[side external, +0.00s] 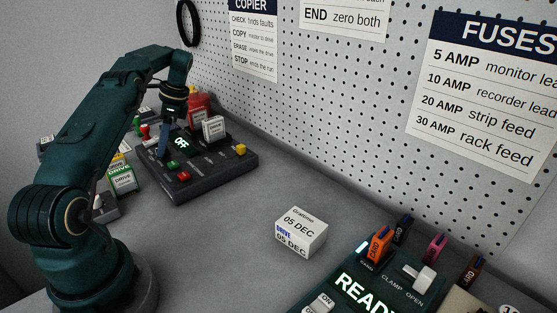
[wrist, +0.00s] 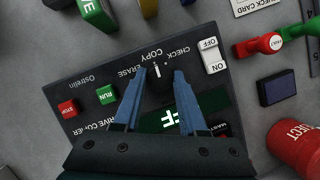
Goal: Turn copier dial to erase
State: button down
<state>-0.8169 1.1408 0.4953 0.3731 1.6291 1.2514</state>
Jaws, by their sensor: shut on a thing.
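The drive copier (side external: 204,185) is a dark box at the back left, and its lit display (side external: 181,143) reads OFF. In the wrist view its panel (wrist: 98,75) shows the labels CHECK, COPY and ERASE around a black dial (wrist: 157,84). The dial's white mark points up in the picture, roughly at COPY. My gripper (wrist: 161,75) has its blue fingers on either side of the dial, shut on it. In the side external view my gripper (side external: 163,143) reaches down onto the copier, and the dial is hidden. The green RUN button (wrist: 106,94) and red STOP button (wrist: 68,108) sit beside it.
A white ON/OFF rocker (wrist: 212,56) is close to the dial. A red REJECT container (wrist: 296,150) and a red-knobbed part (wrist: 271,43) stand beside the copier. A green drive (side external: 122,180) and a white dated box (side external: 301,233) lie on the bench.

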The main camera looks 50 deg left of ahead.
jog(key=shift+n, duration=0.3)
dwell(0.5)
jog(key=shift+c, duration=2.3)
grip_release()
jog(key=shift+m, duration=0.4)
